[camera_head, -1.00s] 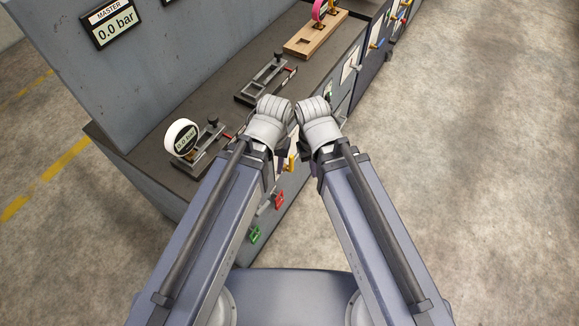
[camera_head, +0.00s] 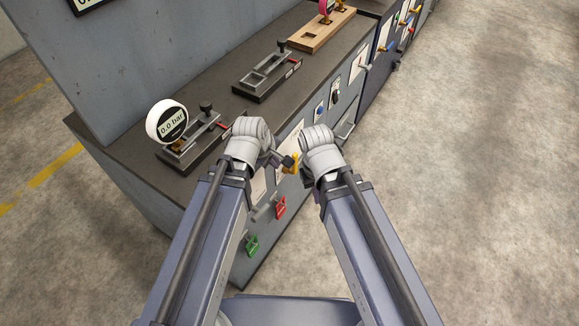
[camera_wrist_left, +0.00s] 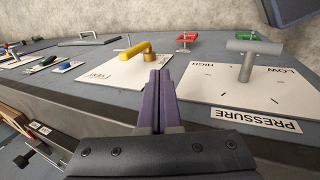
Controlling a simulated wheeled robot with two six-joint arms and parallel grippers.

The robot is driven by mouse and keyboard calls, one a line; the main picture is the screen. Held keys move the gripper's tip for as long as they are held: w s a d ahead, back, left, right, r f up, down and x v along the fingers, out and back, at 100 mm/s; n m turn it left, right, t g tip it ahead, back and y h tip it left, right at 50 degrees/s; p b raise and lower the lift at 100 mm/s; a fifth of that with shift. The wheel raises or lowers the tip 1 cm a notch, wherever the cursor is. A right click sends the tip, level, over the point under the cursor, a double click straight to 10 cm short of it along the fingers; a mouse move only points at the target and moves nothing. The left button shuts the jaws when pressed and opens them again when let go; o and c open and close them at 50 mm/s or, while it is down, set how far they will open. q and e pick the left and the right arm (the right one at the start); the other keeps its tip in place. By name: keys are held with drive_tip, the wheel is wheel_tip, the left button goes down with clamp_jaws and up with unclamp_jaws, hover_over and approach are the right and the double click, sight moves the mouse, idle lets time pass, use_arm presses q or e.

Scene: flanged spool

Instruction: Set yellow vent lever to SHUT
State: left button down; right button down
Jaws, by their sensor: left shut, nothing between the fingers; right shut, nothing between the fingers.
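The yellow vent lever (camera_wrist_left: 138,48) is on a white plate (camera_wrist_left: 112,72) marked VENT in the left wrist view. It points left from its pivot; the far-side lettering is not readable. In the head view the yellow lever (camera_head: 291,164) shows partly, between my two wrists. My left gripper (camera_wrist_left: 160,76) is shut and empty, its fingertips in front of the lever's pivot end, and I cannot tell whether they touch. It also shows in the head view (camera_head: 277,159). My right gripper (camera_head: 306,172) is mostly hidden by its wrist, right of the lever.
A grey lever (camera_wrist_left: 248,60) on a PRESSURE plate stands right of the left gripper. A red handle (camera_head: 280,208) and green handle (camera_head: 252,245) sit on the cabinet front. A round gauge (camera_head: 168,122) reading 0.0 bar stands on the bench top. Open floor lies right.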

idle(0.3)
use_arm(q)
drive_tip(key=w+d+f+b, duration=0.3)
drive_tip(key=w+f+b, duration=0.3)
drive_tip(key=f+b, duration=0.3)
drive_tip(key=shift+w+d+f, duration=0.15)
drive_tip(key=shift+w+d, duration=0.2)
drive_tip(key=shift+d, duration=0.05)
idle(0.3)
